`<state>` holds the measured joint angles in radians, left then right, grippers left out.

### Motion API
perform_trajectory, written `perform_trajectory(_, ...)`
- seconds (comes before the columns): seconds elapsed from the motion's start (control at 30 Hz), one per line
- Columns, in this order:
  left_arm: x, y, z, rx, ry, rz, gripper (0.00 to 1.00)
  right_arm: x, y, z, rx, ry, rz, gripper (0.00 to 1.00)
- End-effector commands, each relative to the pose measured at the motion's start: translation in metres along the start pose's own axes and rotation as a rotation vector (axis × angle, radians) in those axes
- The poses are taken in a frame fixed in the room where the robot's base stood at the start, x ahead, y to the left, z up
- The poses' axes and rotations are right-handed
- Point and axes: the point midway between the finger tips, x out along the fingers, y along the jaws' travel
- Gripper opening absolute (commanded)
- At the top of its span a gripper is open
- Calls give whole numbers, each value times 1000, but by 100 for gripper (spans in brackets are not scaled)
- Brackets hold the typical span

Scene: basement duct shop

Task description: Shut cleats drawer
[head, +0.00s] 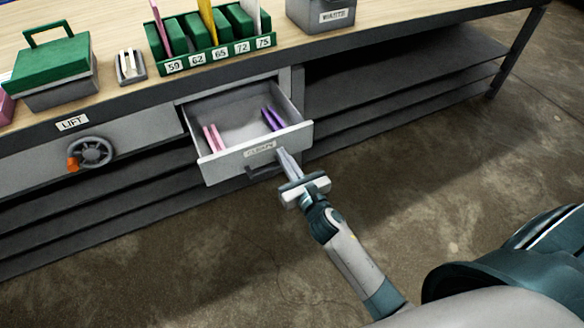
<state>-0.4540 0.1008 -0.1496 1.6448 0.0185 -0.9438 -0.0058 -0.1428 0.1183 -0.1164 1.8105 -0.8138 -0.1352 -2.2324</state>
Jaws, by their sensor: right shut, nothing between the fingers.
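The cleats drawer (222,168) is pulled out from under the workbench, with a label and a dark handle (262,170) on its front. Pink strips (212,138) lie in its left part and purple strips (272,119) in its right part. My right gripper (287,158) is shut and empty. Its fingertips are at the right part of the drawer front, close to the handle; I cannot tell whether they touch it. My left gripper is not in view.
The wooden workbench (120,55) carries a green-lidded box (50,65), a numbered green rack (212,55) and a grey bin labelled WASTE (315,16). A handwheel (92,152) sits left of the drawer beside the LIFT label. Open shelves (400,95) are at right; the floor in front is clear.

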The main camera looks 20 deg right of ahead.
Motion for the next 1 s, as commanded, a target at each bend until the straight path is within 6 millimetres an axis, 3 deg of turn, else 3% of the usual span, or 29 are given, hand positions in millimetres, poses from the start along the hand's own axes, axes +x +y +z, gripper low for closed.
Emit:
perform_trajectory(0.1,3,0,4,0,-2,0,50,20,0,1,2,-1,0,0)
perform_trajectory(0.3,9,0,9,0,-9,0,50,40,0,1,1,-1,0,0)
perform_trajectory(1.0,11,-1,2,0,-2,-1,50,53,0,0,-1,-1,1,0)
